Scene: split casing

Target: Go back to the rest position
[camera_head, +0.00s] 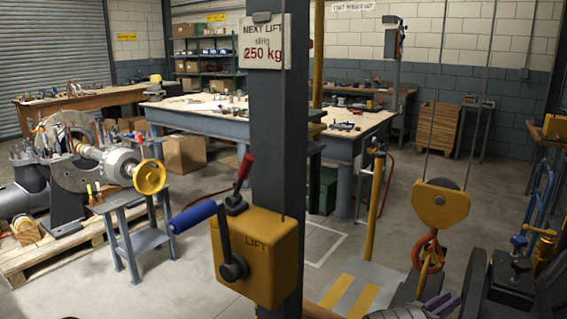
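Dark parts at the lower right appear to include my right gripper (476,288). They are crowded and cut off by the bottom edge, so its fingers cannot be made out. I do not see my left gripper. A yellow control box (262,262) marked LIFT is fixed to a dark post (275,130). It has a blue-handled crank (195,216) and a red-knobbed lever (244,170). A yellow hook block (440,205) hangs on cables at the right, with an orange hook (428,252) below it.
A grey machine with a yellow flange (149,177) stands on a pallet (40,252) at the left. A small blue-grey stand (137,240) is beside it. Workbenches (205,124) stand behind. A yellow-striped plate (350,292) lies on the floor near the post. Open floor (200,275) shows left of the box.

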